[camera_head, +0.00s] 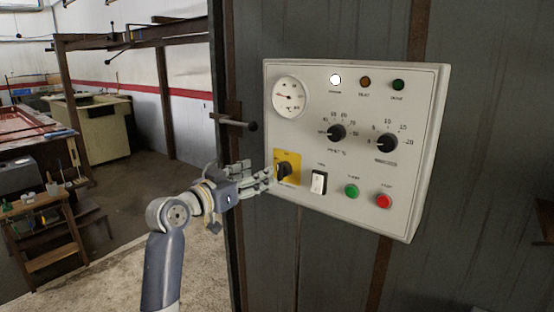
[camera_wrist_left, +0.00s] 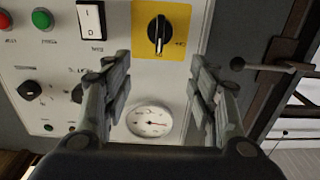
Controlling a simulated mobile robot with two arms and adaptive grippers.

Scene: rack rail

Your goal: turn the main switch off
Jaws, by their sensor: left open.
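The main switch is a black rotary knob (camera_head: 284,169) on a yellow plate (camera_head: 293,157), low on the left side of a pale grey control panel (camera_head: 335,216). My left gripper (camera_head: 269,178) is just left of the knob and covers part of the plate. The wrist view looks at the panel upside down. There the knob (camera_wrist_left: 159,34) has its handle running up and down the picture, beyond the fingertips. The left gripper (camera_wrist_left: 160,70) is open, with nothing between its fingers. I cannot tell from the head view whether a finger touches the knob.
Beside the knob are a white rocker switch (camera_head: 318,183), a green button (camera_head: 351,191) and a red button (camera_head: 383,201). Above are a gauge (camera_head: 289,97), two black dials and a lit white lamp (camera_head: 335,79). A door handle (camera_head: 235,122) sticks out left of the panel.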

